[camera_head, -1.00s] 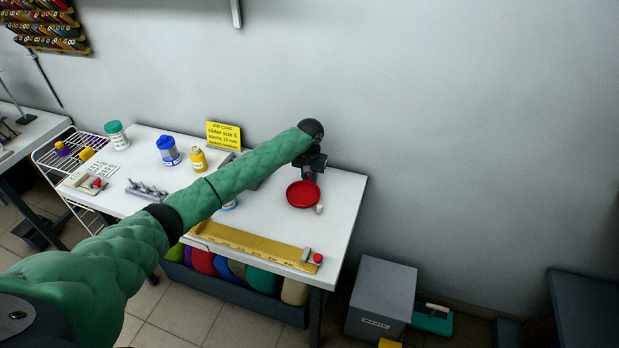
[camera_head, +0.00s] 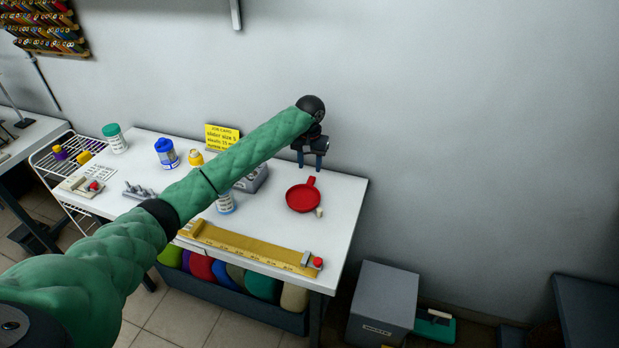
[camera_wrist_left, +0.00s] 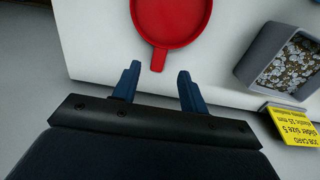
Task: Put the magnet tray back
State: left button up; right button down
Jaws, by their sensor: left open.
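The magnet tray looks to be the red round dish with a short handle (camera_head: 303,197), lying on the white table near its right end. In the left wrist view the red dish (camera_wrist_left: 172,18) is at the top, its handle pointing toward my fingers. My left gripper (camera_head: 312,166) is open and empty, above the table behind the handle. Its two blue fingers (camera_wrist_left: 157,88) are spread, with the handle end just beyond the gap between them. My right gripper is not in view.
A grey bin of small metal parts (camera_wrist_left: 287,60) and a yellow job card (camera_head: 222,137) stand at the back. A small pale piece (camera_head: 319,212) sits by the dish. A yellow ruler (camera_head: 247,247) lies along the front edge. Bottles (camera_head: 166,153) stand at the left.

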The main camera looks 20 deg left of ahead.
pick_arm(q)
jog(key=shift+r+b, duration=0.4)
jog(key=shift+r, duration=1.65)
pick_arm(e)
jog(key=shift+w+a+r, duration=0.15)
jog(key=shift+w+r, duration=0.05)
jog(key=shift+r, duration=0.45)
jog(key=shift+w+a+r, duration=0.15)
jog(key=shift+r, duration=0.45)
